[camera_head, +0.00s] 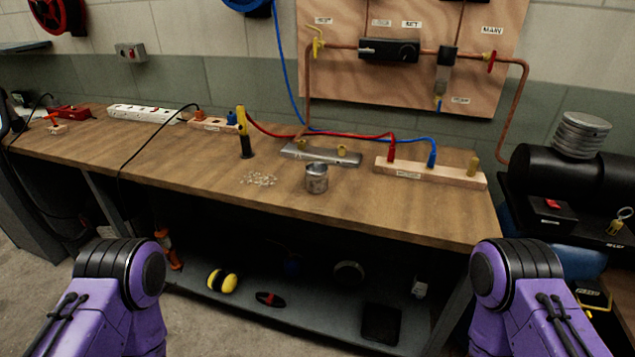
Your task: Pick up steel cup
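The steel cup (316,179) stands upright on the wooden workbench (410,208), near the front edge and right of the picture's middle. It is a small grey metal cup with an open top. Nothing touches it. Purple parts of my two arms show at the lower left and lower right, well in front of the bench. Neither of my grippers is in view.
Small pale pieces (258,179) lie left of the cup. A yellow-and-black tool (243,135) stands behind them. A metal bar (320,154) and a wooden block with terminals (430,173) lie behind and right. A black compressor tank (570,177) stands at the right.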

